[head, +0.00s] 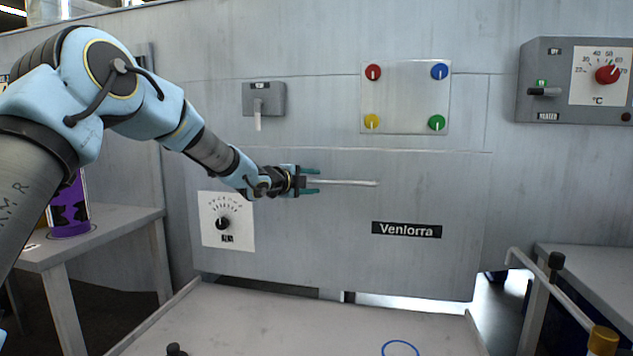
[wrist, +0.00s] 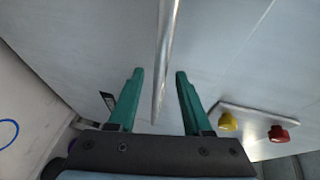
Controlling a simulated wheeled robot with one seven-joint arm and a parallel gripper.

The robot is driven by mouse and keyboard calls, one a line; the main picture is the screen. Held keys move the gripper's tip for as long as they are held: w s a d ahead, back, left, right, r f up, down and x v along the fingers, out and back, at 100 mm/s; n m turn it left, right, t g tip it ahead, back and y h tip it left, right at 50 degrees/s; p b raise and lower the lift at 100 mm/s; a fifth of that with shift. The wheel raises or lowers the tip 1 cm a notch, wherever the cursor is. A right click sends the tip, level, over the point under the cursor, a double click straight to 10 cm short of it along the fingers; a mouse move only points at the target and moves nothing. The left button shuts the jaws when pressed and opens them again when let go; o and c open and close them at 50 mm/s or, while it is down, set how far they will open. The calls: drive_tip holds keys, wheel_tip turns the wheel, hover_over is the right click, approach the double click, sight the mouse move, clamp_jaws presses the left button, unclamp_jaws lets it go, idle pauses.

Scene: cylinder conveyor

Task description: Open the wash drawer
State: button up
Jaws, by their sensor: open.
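The drawer front (head: 330,240) is a grey panel below a thin ledge, marked with a black "Venlorra" plate. Its handle (head: 350,183) is a pale horizontal bar. My gripper (head: 313,182) is at the left part of the handle, with its teal fingers apart. In the wrist view, the handle (wrist: 167,50) runs between the two fingers of my gripper (wrist: 159,75), with gaps on both sides. Whether the bar lies fully between the fingers in depth is hard to tell. The drawer front looks flush with the machine.
A plate with several coloured knobs (head: 405,97) is above the drawer. A dial panel (head: 227,221) is at lower left, a small switch box (head: 264,99) above. A heater box (head: 575,80) is at right. A pale surface (head: 290,325) lies below the drawer front.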

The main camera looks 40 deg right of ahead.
drive_tip(key=shift+x, duration=0.9)
drive_tip(key=shift+c, duration=0.2)
clamp_jaws()
idle(0.7)
